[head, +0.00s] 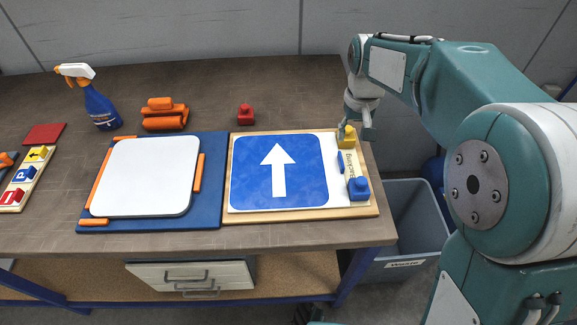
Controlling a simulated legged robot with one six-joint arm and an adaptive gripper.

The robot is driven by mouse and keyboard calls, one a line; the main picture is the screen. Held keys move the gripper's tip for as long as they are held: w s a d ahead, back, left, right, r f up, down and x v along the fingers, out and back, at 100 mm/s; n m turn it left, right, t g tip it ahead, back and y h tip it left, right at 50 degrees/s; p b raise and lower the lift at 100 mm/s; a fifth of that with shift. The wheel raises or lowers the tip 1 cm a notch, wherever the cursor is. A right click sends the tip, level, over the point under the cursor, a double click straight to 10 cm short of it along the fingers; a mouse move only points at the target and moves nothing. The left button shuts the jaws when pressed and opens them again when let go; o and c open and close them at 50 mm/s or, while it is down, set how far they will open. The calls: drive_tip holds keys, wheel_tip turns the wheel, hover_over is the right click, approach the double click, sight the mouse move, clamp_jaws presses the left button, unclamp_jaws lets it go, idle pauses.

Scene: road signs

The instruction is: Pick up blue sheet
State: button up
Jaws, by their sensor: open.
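The blue sheet (250,180) is a rounded square with a white up arrow. It lies flat on a light wooden board (300,216) labelled "Backing", at the right part of the workbench. My gripper (360,135) hangs at the board's far right corner, next to a small yellow block (346,136), up and right of the sheet. It is open and small in view; its fingertips are partly hard to make out. I cannot tell whether it touches the yellow block.
A blue board (212,215) with a white plate (150,175) and orange strips lies left of the backing board. A blue block (359,189) stands on the backing board's right edge. A red block (245,114), orange rolls (164,114) and spray bottle (98,105) stand behind. A waste bin (415,220) is right.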

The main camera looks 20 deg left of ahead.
drive_tip(key=a, duration=0.1)
hover_over(342, 160)
drive_tip(key=f, duration=0.6)
drive_tip(key=shift+s+d+f, duration=0.1)
drive_tip(key=shift+s+d, duration=0.15)
drive_tip(key=shift+a+f, duration=0.2)
drive_tip(key=shift+f, duration=0.4)
drive_tip(key=f, duration=0.3)
drive_tip(key=shift+w+a+f, duration=0.2)
drive_tip(key=shift+w+f, duration=0.05)
drive_tip(key=shift+f, duration=0.1)
drive_tip(key=shift+d+f, duration=0.1)
drive_tip(key=shift+f, duration=0.3)
drive_tip(key=shift+c, duration=0.3)
clamp_jaws()
